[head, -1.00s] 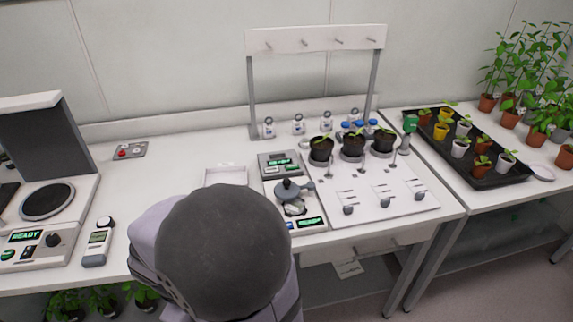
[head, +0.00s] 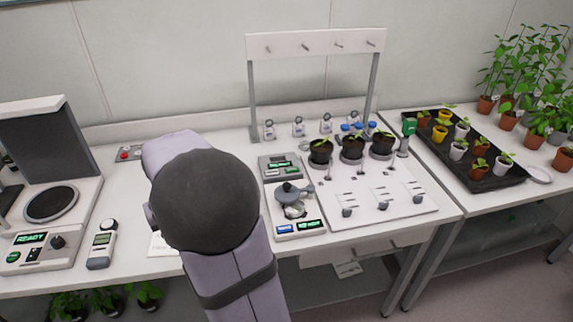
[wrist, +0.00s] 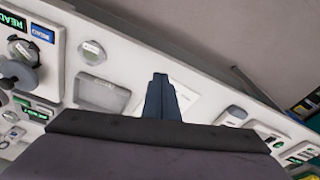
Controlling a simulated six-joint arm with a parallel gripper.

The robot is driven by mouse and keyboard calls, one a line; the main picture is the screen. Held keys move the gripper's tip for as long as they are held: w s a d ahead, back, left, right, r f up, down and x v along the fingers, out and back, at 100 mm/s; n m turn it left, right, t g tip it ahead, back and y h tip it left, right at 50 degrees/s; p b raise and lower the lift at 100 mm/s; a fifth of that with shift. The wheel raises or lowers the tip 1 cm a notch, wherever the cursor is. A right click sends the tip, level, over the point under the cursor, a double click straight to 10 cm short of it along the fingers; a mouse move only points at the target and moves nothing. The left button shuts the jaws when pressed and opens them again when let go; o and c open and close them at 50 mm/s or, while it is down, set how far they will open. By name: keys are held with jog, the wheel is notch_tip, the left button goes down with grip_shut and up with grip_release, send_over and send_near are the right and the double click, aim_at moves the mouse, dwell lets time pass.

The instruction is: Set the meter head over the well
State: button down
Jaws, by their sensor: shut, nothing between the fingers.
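The meter (head: 297,228) stands on the bench just right of my arm, with lit displays on it. Its grey meter head (head: 289,188), with a dark knob, sits toward the back of the well (head: 295,210). Something pale shows at the well. The wrist view has the meter head (wrist: 14,73) at the left edge, beside the round well (wrist: 22,50) and not squarely over it. My gripper (wrist: 160,78) is shut and empty above the bench, away from the meter. In the head view my arm hides it.
A grey tray (wrist: 100,94) and a round pale disc (wrist: 92,51) lie between my gripper and the meter. A handheld device (head: 101,245) and a heater-like unit (head: 50,205) stand left. Potted plants (head: 352,148) stand on the panel at right.

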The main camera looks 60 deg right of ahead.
jog(key=w+d+r+m+h+p, duration=0.1)
jog(key=d+r+m, duration=0.15)
jog(key=d, duration=0.65)
jog(key=d+r+m+p, duration=0.1)
jog(key=d+r+m, duration=0.15)
jog(key=d, duration=0.65)
notch_tip(320, 180, up, 5)
jog(key=m+h+p, duration=0.1)
jog(key=m+h, duration=0.1)
jog(key=m, duration=0.2)
send_over(293, 190)
jog(key=w+d, duration=0.3)
jog(key=w, duration=0.1)
notch_tip(293, 190, down, 10)
jog(key=a+p, duration=0.1)
jog(key=p, duration=0.4)
jog(key=shift+s+n+p, duration=0.2)
jog(key=shift+n+p, duration=0.1)
jog(key=shift+p, duration=0.05)
